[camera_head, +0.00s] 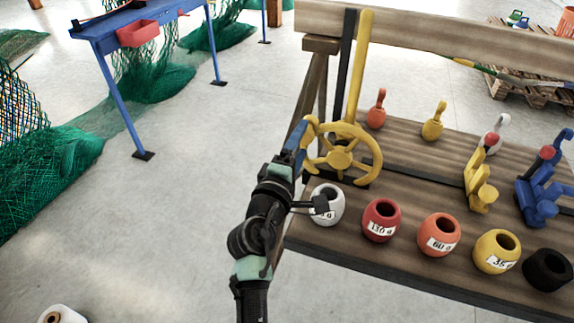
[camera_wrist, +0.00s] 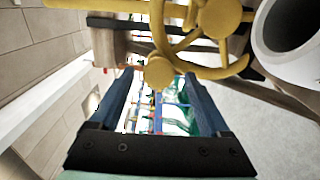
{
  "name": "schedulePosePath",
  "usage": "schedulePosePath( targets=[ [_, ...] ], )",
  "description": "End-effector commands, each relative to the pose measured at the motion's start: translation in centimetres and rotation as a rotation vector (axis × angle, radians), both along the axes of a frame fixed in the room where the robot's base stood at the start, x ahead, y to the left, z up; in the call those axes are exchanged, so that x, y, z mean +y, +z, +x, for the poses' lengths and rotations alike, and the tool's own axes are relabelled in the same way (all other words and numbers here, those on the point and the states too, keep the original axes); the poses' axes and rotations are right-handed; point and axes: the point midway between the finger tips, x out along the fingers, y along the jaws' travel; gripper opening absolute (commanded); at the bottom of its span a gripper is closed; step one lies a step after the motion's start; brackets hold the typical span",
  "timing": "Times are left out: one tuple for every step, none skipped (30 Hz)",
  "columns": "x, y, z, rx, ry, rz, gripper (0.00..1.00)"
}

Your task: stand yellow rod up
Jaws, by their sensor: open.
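The yellow rod (camera_head: 359,65) is upright at the left end of the wooden bench, beside a black rod (camera_head: 345,65). Its lower end is hidden behind the yellow handwheel (camera_head: 372,150). A yellow bar, seemingly the rod (camera_wrist: 95,4), crosses the top left of the wrist view. My gripper (camera_head: 303,130) is open at the wheel's left side, below and left of the rod. In the wrist view, a yellow knob (camera_wrist: 158,72) of the wheel appears between the blue fingertips (camera_wrist: 160,78); I cannot tell whether they touch it. The gripper holds nothing.
A row of weight pots, white (camera_head: 335,207), red (camera_head: 381,232), orange (camera_head: 438,246), yellow (camera_head: 488,262) and black (camera_head: 547,270), lines the bench front. Hooked weights and yellow and blue clamps stand behind. The floor left of the bench is clear; green nets (camera_head: 55,170) lie beyond.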

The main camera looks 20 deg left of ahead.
Motion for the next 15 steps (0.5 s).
schedulePosePath(
  targets=[
    [0.0, 0.0, -0.9, 0.002, 0.001, 0.000, 0.80],
    [0.0, 0.0, -1.5, 0.002, 0.002, 0.000, 0.80],
    [0.0, -0.1, -2.3, 0.003, 0.002, 0.000, 0.80],
    [0.0, 0.0, -2.9, 0.002, 0.002, 0.000, 0.80],
    [0.0, -0.1, -3.6, 0.002, 0.002, 0.000, 0.80],
    [0.0, -0.1, -4.5, 0.003, 0.002, 0.000, 0.80],
    [0.1, -0.1, -5.1, 0.003, 0.003, 0.000, 0.80],
    [0.1, -0.1, -5.8, 0.003, 0.004, 0.000, 0.80],
    [0.1, -0.1, -6.6, 0.003, 0.004, 0.000, 0.80],
    [0.1, -0.1, -7.2, 0.003, 0.003, 0.000, 0.80],
    [0.1, -0.2, -7.7, 0.004, 0.003, -0.001, 0.80],
    [0.1, -0.1, -8.4, 0.003, 0.003, -0.001, 0.80],
    [0.1, -0.1, -8.9, 0.002, 0.004, 0.000, 0.80],
    [0.1, -0.1, -9.4, 0.003, 0.004, 0.000, 0.80],
    [0.1, -0.1, -9.9, 0.002, 0.004, 0.000, 0.80]
  ],
)
